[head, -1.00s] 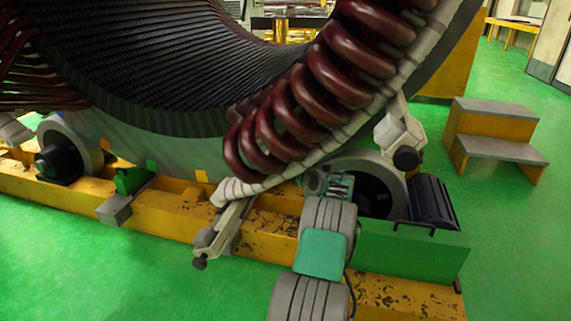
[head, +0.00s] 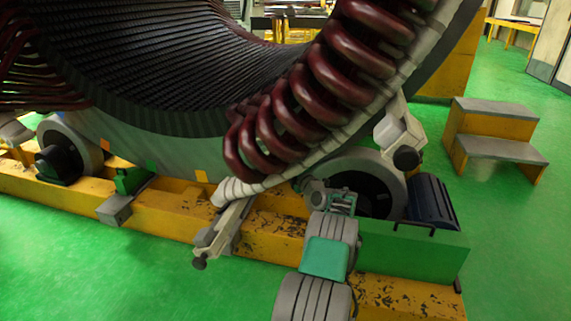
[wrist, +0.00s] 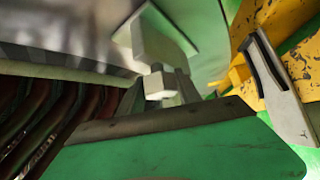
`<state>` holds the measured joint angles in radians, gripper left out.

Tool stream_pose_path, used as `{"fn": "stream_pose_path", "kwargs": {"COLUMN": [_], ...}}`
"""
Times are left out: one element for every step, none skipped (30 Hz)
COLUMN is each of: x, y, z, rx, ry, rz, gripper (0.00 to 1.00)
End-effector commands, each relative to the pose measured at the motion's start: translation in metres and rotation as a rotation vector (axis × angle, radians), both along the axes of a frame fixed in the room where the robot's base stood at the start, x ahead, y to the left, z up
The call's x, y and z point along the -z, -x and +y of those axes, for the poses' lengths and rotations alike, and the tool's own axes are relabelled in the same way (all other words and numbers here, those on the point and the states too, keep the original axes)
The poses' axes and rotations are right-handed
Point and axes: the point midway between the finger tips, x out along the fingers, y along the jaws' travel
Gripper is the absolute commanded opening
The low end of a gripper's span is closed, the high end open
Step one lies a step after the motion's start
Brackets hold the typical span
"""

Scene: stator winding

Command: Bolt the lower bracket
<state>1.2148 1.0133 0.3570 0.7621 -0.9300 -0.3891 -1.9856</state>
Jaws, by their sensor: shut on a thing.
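The lower bracket (head: 226,232) is a pale grey arm slanting from the lower end of the wrapped ring down over the yellow base beam. A grey slotted piece at the right of the wrist view (wrist: 285,95) looks like this bracket. My gripper (head: 343,200) is in front of the dark roller, to the right of the bracket and apart from it. In the wrist view my gripper (wrist: 163,88) is shut on a small pale blocky piece (wrist: 158,84), apparently a bolt. A larger pale block shows just beyond it; I cannot tell whether they are joined.
Dark red coils (head: 285,120) and the wrapped ring (head: 345,140) overhang my gripper. A second grey bracket (head: 398,133) is up to the right. A green box (head: 415,250) and a dark motor (head: 432,202) stand right of my arm. Green floor is clear at lower left.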

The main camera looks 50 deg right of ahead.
Motion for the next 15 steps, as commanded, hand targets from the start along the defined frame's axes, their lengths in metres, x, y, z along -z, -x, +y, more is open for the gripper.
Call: {"fn": "stream_pose_path", "kwargs": {"x": [0.0004, 0.0005, 0.0004, 0.0004, 0.0005, 0.0004, 0.0004, 0.0004, 0.0003, 0.0003, 0.0003, 0.0003, 0.0003, 0.0002, 0.0002], "y": [0.0005, 0.0005, 0.0005, 0.0005, 0.0005, 0.0005, 0.0005, 0.0004, 0.0003, 0.0003, 0.0003, 0.0002, 0.0002, 0.0002, 0.0002], "z": [-0.0004, -0.0004, -0.0005, -0.0005, -0.0004, -0.0004, -0.0004, -0.0003, -0.0003, -0.0003, -0.0002, -0.0002, -0.0002, -0.0001, -0.0001], "rx": [0.001, 0.001, 0.001, 0.002, 0.001, 0.001, 0.001, 0.001, 0.001, 0.001, 0.001, 0.001, 0.001, 0.001, 0.001], "ry": [0.0, 0.001, 0.001, 0.0, 0.001, 0.001, 0.001, 0.001, 0.001, 0.001, 0.001, 0.001, 0.001, 0.001, 0.001], "rz": [0.001, 0.001, 0.001, 0.001, 0.001, 0.001, 0.001, 0.001, 0.001, 0.001, 0.001, 0.001, 0.001, 0.001, 0.001], "gripper": [0.0, 0.0, 0.41, 0.44, 0.46, 0.49, 0.52, 0.54, 0.58, 0.6, 0.62, 0.62, 0.62, 0.62, 0.62]}}
